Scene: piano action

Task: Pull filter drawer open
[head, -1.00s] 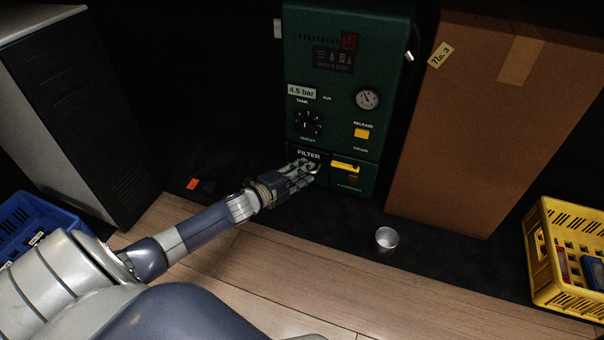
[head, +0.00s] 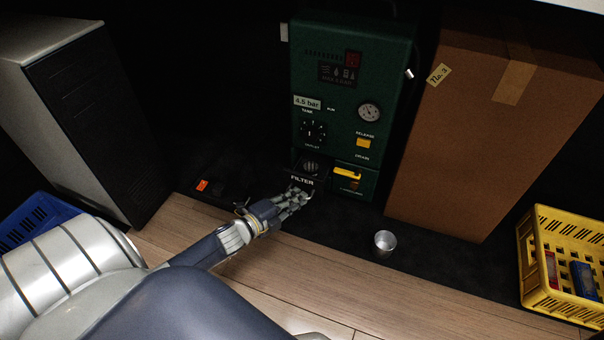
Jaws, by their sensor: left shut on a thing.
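The green machine (head: 345,110) stands upright at the back centre of the head view. Its black filter drawer (head: 303,180), marked FILTER, sticks out of the lower left of the machine's front, and a round grey thing shows inside its open top. My left gripper (head: 303,196) is shut at the lower front of the drawer; the fingers cover the part they hold. My right gripper is not in view.
A small metal cup (head: 385,243) stands on the dark mat in front of the machine. A yellow drain lever (head: 347,173) is right of the drawer. A tall cardboard box (head: 480,130) stands at right, a yellow crate (head: 535,262) beyond it. A dark cabinet (head: 95,110) is at left.

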